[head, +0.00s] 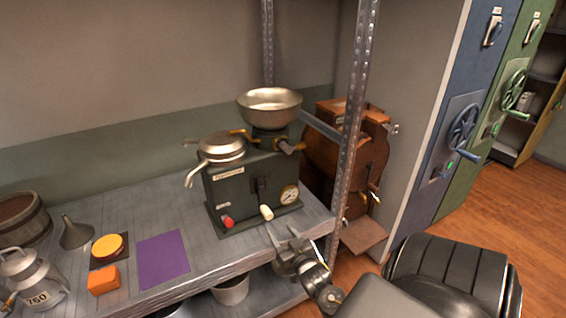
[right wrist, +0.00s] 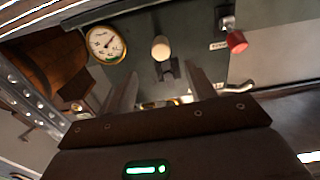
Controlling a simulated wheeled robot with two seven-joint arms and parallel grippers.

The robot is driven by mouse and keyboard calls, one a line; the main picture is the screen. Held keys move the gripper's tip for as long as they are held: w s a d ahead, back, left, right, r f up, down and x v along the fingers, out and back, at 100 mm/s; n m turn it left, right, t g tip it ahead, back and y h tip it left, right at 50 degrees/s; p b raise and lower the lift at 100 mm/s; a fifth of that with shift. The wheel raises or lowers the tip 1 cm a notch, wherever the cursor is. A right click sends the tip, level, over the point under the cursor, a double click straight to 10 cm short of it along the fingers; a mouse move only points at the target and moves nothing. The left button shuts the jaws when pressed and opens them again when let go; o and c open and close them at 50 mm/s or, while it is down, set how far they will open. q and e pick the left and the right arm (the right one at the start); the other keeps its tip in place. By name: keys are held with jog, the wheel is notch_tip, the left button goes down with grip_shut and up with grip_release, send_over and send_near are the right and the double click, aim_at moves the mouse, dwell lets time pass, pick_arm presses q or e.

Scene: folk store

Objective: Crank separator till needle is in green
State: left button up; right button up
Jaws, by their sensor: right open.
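The separator (head: 225,192) is a dark green box with a metal bowl (head: 270,108) on top, standing on the shelf. Its round gauge (head: 289,195) is on the front at right; it also shows in the right wrist view (right wrist: 106,44), with a thin dark needle, but I cannot tell whether that is in green. The crank's cream knob (head: 266,212) sticks out low on the front, and shows in the right wrist view (right wrist: 161,48). My right gripper (head: 282,233) is open and empty just in front of the knob, fingers apart on either side below it in the wrist view.
A red knob (head: 228,221) is at the separator's lower left. A metal shelf post (head: 349,130) stands close right of my right gripper. A purple mat (head: 163,259), orange block (head: 103,280), funnel (head: 75,233) and milk can (head: 32,278) are on the shelf at left.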

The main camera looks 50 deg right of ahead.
aim_at(270, 217)
jog(key=b+x, duration=0.6)
jog(key=x, duration=0.4)
jog(key=shift+w+d+f, duration=0.1)
jog(key=shift+w+f, duration=0.1)
jog(key=shift+w, duration=0.1)
jog(key=shift+w+r+p, duration=0.15)
jog(key=shift+r+p, duration=0.05)
jog(key=shift+p, duration=0.1)
pick_arm(q)
jog(key=f, duration=0.3)
jog(key=a+f, duration=0.1)
jog(key=f, duration=0.1)
jog(key=shift+w+a, duration=0.1)
jog(key=shift+w, duration=0.15)
pick_arm(e)
jog(key=c, duration=0.8)
pick_arm(q)
jog(key=shift+f, duration=0.1)
pick_arm(e)
jog(key=shift+c, duration=0.2)
